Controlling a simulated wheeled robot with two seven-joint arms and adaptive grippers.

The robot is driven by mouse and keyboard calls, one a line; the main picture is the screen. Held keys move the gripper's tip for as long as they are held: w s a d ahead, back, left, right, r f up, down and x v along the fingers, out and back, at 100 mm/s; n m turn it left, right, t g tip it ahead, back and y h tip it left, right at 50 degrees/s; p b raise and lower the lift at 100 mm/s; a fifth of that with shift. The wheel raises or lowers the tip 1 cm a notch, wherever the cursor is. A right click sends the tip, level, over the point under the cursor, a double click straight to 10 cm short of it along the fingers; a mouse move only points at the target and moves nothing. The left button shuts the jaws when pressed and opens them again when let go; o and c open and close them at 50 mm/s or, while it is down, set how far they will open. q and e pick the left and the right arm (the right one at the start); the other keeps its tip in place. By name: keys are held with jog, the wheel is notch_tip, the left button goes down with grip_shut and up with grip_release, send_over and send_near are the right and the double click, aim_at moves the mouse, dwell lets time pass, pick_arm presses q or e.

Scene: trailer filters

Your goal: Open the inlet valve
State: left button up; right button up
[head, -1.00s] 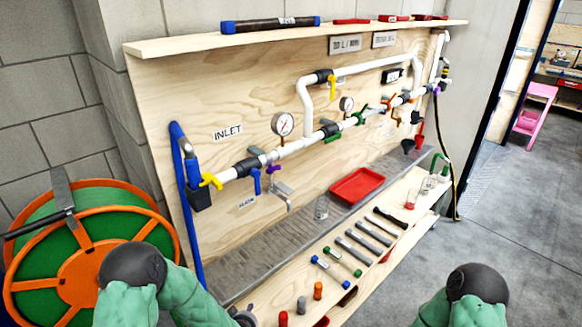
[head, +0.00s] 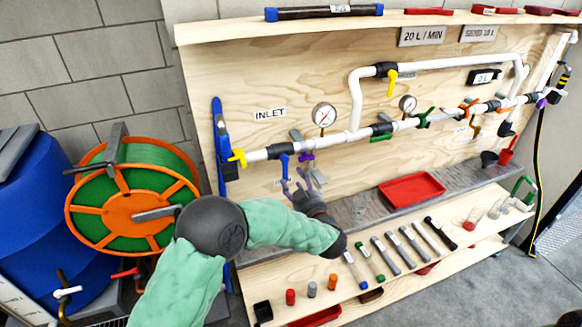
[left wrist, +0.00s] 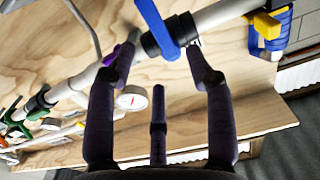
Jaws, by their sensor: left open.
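The INLET sign (head: 269,113) is on the plywood panel above the left end of the white pipe. Below it, a black valve body (head: 279,151) carries a blue lever (head: 284,166) that hangs down, across the pipe. My left gripper (head: 303,182) is open and empty in front of the panel, just right of and below this lever. In the left wrist view, the blue lever (left wrist: 158,24) shows between the spread fingertips of the left gripper (left wrist: 163,62), apparently beyond them; contact cannot be told. My right gripper is not in view.
A yellow handle (head: 238,157) is at the pipe's left end by a blue hose. A purple-handled tap (head: 304,158) and a gauge (head: 324,115) are close to my left gripper. A red tray (head: 411,189) and several tools lie below. An orange hose reel (head: 133,204) stands left.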

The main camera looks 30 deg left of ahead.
aim_at(287, 168)
pick_arm(q)
jog(key=b+x, duration=0.1)
jog(key=x, duration=0.7)
jog(key=shift+w+b, duration=0.15)
jog(key=shift+b, duration=0.2)
grip_shut()
